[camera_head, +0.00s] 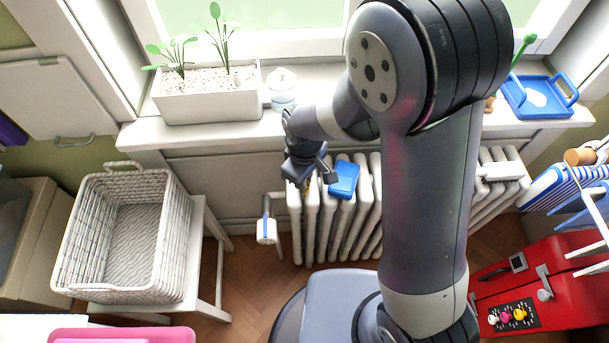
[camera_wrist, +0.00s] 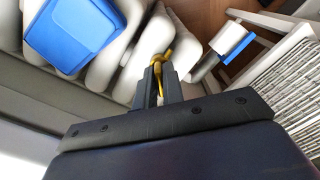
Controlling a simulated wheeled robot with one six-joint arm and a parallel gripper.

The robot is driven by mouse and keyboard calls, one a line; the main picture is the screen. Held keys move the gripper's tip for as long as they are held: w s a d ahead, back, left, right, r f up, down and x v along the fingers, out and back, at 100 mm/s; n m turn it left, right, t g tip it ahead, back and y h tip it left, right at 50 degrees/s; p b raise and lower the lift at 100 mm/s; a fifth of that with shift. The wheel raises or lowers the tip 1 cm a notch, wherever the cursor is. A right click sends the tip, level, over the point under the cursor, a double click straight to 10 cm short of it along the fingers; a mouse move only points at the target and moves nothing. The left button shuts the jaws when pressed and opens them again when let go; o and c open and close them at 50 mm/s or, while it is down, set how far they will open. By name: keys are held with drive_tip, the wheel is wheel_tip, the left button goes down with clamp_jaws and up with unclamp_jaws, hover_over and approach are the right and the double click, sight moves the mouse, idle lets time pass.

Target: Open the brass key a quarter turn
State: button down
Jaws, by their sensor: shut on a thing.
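The brass key (camera_wrist: 167,52) is a small yellow piece at the end of the white radiator (camera_wrist: 142,52), seen in the wrist view. My gripper (camera_wrist: 160,72) is shut on the key, with part of it between and beyond the fingertips. In the head view my gripper (camera_head: 305,180) is at the upper left end of the radiator (camera_head: 352,215), under the window sill. I cannot tell the key's exact angle.
A blue box (camera_head: 344,180) hangs on the radiator close right of my gripper. A white valve with a blue stripe (camera_head: 266,230) is at lower left. A wicker basket (camera_head: 75,235) stands on a white stool (camera_head: 213,268). A planter (camera_head: 208,97) and a lidded jar (camera_head: 283,90) stand on the sill.

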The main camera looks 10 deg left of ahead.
drive_tip(key=shift+n, duration=0.4)
drive_tip(key=n, duration=0.4)
drive_tip(key=shift+n, duration=0.4)
drive_tip(key=n, duration=0.4)
drive_tip(key=c, duration=1.2)
unclamp_jaws()
drive_tip(key=shift+c, duration=0.2)
wheel_tip(320, 180, up, 6)
drive_tip(key=p, duration=0.4)
drive_tip(key=shift+r+p, duration=0.15)
drive_tip(key=shift+p, duration=0.15)
drive_tip(key=w+d, duration=0.3)
drive_tip(key=d, duration=0.2)
drive_tip(key=shift+w+d, duration=0.2)
